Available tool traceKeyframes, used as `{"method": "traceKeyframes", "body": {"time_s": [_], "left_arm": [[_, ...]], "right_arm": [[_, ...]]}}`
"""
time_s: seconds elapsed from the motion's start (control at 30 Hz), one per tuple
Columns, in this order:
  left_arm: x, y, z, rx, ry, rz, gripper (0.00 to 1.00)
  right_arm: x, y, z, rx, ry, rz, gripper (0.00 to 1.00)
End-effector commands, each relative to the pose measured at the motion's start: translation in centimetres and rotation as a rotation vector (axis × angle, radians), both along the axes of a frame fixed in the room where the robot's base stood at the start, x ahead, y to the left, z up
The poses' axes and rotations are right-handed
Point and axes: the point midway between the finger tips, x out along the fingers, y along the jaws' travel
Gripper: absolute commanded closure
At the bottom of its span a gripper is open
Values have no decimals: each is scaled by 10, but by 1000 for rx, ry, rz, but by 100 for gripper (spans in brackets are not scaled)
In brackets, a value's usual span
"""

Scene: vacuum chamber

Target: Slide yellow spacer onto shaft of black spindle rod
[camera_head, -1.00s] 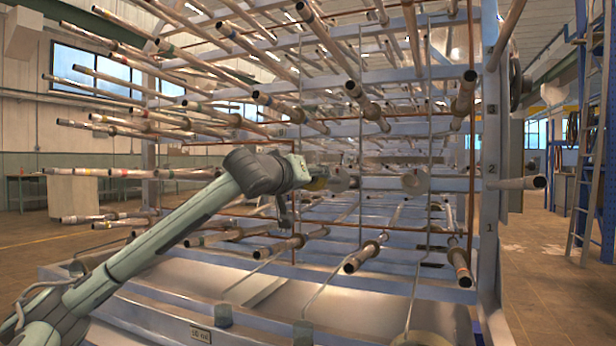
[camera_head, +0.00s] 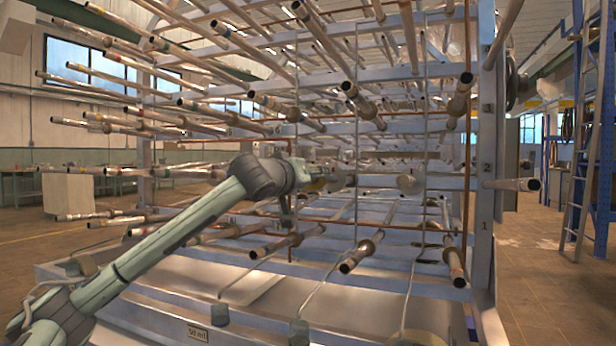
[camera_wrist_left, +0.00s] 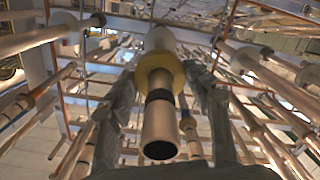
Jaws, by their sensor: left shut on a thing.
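In the left wrist view, the yellow spacer (camera_wrist_left: 160,66) is a ring around a pale rod with a black band (camera_wrist_left: 159,97), seemingly the black spindle rod. The rod's open end points toward the camera. My left gripper (camera_wrist_left: 163,78) has one finger on each side of the spacer and is shut on it. In the head view, my left gripper (camera_head: 314,182) is at the front of the rack, and the spacer is a small yellow patch mostly hidden by it. How far along the shaft the spacer sits is hard to tell. My right gripper is not in view.
A pale disc (camera_wrist_left: 160,38) sits on the rod's line behind the spacer. Another disc (camera_head: 410,184) is to the right. Many rods of the rack (camera_head: 487,200) stick out around my gripper, above, below and beside it. A ladder (camera_head: 584,150) stands at the far right.

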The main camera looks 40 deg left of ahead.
Motion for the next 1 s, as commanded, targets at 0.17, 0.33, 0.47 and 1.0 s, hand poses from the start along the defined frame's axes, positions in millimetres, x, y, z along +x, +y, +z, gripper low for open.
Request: {"method": "traceKeyframes", "body": {"time_s": [0.17, 0.33, 0.47, 1.0], "left_arm": [[7, 2, 1, -1, 1, 0, 78], [13, 4, 0, 0, 0, 0, 78], [18, 6, 0, -1, 1, 0, 78], [17, 6, -2, 0, 0, 0, 26]], "right_arm": [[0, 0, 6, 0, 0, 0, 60], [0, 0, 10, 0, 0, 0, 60], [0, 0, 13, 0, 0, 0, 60], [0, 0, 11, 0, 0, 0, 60]]}}
